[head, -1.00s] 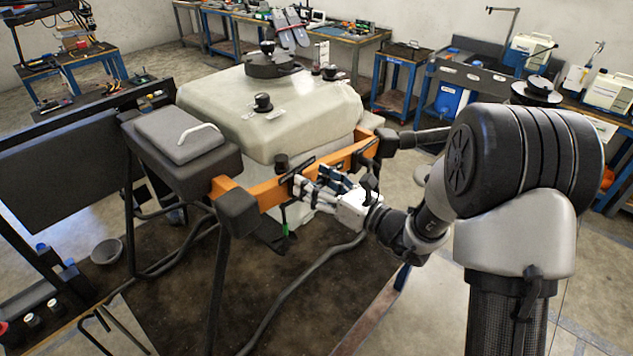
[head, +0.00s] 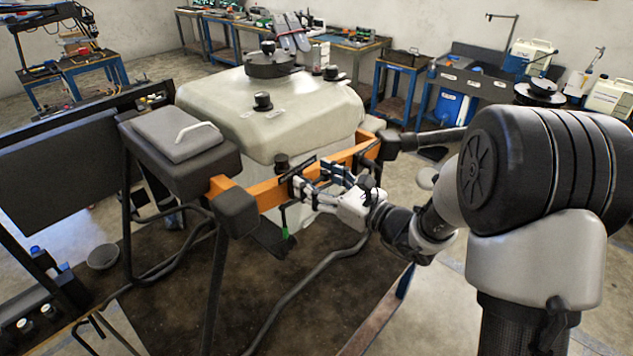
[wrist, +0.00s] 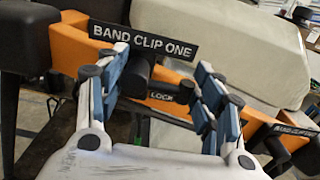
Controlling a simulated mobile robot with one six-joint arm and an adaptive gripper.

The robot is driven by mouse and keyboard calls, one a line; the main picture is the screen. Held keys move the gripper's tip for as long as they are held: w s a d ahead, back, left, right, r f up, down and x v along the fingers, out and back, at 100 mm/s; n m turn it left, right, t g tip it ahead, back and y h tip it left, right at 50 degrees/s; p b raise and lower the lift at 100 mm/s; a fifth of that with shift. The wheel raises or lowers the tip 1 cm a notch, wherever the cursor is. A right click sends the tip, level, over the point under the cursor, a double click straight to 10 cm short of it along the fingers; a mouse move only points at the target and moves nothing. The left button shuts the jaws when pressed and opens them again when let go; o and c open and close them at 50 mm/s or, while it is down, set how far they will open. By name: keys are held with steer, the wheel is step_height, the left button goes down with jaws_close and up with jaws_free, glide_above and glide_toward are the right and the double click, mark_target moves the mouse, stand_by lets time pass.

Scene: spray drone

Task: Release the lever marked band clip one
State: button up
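The black sign reading BAND CLIP ONE (wrist: 143,42) is fixed on the orange beam (wrist: 72,44) in the wrist view. Below it, a dark lever-like part (wrist: 138,76) sits close beside my left finger, between the fingers. I cannot tell whether it touches the finger. A small LOCK label (wrist: 163,97) shows on the beam below. My gripper (wrist: 163,68) is open, with blue-padded fingers spread at the beam. In the head view my gripper (head: 318,183) reaches the beam (head: 262,194) from the right. The lever itself is hard to make out there.
A second BAND CLIP sign (wrist: 296,130), its end cut off, is farther right on the beam. The pale tank (head: 275,110) stands behind the beam. A green-tipped part (head: 285,232) hangs below it.

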steer(key=shift+o, duration=0.7)
steer(key=shift+w+d, duration=0.1)
steer(key=shift+d, duration=0.05)
steer(key=v, duration=1.2)
